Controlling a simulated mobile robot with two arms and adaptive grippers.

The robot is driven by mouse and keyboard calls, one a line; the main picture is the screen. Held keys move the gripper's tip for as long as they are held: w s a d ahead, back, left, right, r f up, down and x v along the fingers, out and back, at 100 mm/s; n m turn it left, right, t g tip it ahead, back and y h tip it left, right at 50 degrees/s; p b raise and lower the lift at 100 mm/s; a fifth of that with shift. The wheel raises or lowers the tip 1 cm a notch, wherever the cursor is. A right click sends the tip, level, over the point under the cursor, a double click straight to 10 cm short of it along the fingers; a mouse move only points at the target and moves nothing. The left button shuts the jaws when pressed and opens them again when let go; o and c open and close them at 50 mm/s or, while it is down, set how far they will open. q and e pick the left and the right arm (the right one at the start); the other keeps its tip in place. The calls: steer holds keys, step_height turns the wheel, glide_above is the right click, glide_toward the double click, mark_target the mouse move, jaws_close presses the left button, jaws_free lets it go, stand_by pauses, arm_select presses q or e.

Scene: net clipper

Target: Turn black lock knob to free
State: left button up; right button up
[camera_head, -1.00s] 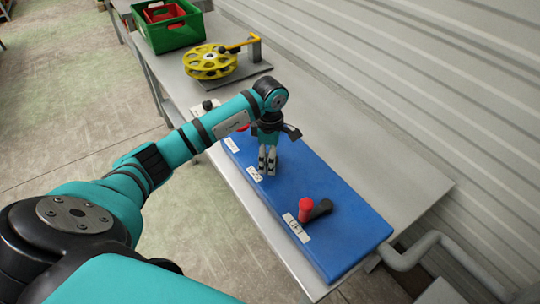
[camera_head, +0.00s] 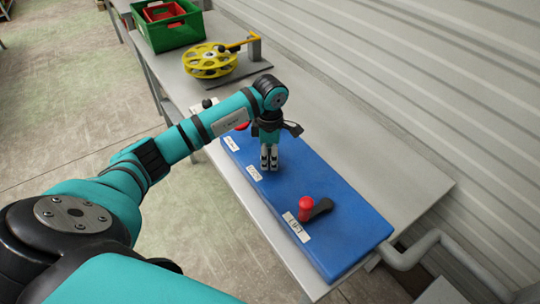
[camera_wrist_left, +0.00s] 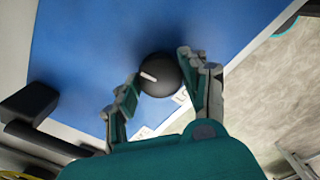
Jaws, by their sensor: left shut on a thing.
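The black lock knob (camera_wrist_left: 160,76) shows in the left wrist view as a round black knob with a white pointer mark, on the blue panel (camera_head: 345,225). My left gripper (camera_head: 269,166) points down at the middle of the panel in the head view and hides the knob there. In the left wrist view its two fingers (camera_wrist_left: 158,84) are on either side of the knob, shut on it. The white mark points to the upper left in that view. A white label (camera_head: 254,173) lies beside the fingers, partly covered in the wrist view. My right gripper is not in view.
A red-knobbed black lever (camera_head: 306,207) stands at the panel's near end. Another red knob (camera_head: 242,126) shows behind my arm. A yellow reel (camera_head: 212,62) and a green crate (camera_head: 165,28) stand farther back. The grey table is clear on the right, beside a ribbed wall.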

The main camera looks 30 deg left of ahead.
arm_select(q)
steer(key=n, duration=0.5)
steer(key=shift+b, duration=0.4)
steer(key=n, duration=0.5)
steer(key=shift+n, duration=0.4)
steer(key=n, duration=0.5)
steer(key=shift+r+n, duration=0.1)
steer(key=shift+n, duration=0.2)
steer(key=n, duration=0.5)
steer(key=shift+w+n, duration=0.1)
steer(key=shift+n, duration=0.2)
steer(key=o, duration=1.2)
